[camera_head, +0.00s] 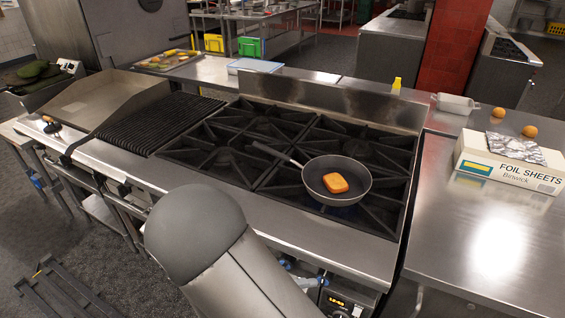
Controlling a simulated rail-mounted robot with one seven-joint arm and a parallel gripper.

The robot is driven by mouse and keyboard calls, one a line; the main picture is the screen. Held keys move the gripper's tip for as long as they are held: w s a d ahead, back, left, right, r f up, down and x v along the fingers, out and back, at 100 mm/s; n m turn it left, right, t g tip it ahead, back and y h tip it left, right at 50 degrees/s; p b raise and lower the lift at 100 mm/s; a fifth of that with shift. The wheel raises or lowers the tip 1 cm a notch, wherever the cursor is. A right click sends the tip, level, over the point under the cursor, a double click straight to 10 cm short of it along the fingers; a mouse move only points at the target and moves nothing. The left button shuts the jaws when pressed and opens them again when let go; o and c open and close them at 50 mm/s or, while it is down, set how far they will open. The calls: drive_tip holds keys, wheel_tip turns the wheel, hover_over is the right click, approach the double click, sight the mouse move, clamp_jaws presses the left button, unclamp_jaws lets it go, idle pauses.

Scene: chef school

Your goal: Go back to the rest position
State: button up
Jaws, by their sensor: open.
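My arm shows as a rounded grey joint and a link in the lower middle, in front of the stove's front edge. My gripper is not visible in this view. A dark frying pan (361,190) sits on the right-hand burners of the stove (240,198), its handle pointing to the upper left. An orange-brown square piece of food (335,183) lies flat in the pan. My arm is apart from the pan in the picture.
A ribbed grill (150,120) and a flat griddle (95,98) are left of the burners. The right steel counter (480,240) holds a foil sheets box (505,172); its front is clear. A white dish (455,104) and round orange-brown items (529,131) stand behind.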

drive_tip(key=s+d+r+n+g+y, duration=0.1)
drive_tip(key=s+d+r+n+y, duration=0.2)
drive_tip(key=n, duration=0.6)
drive_tip(key=s+d+r+n+g+y, duration=0.1)
drive_tip(key=s+d+r+n+y, duration=0.1)
drive_tip(key=d+r+n+y, duration=0.2)
drive_tip(key=s+d+r+n+g+y, duration=0.2)
drive_tip(key=r+n+y, duration=0.4)
drive_tip(key=n, duration=0.9)
drive_tip(key=shift+s+d+r+n, duration=0.3)
drive_tip(key=shift+s+d+r, duration=0.45)
drive_tip(key=shift+r, duration=0.5)
drive_tip(key=shift+s+a, duration=0.1)
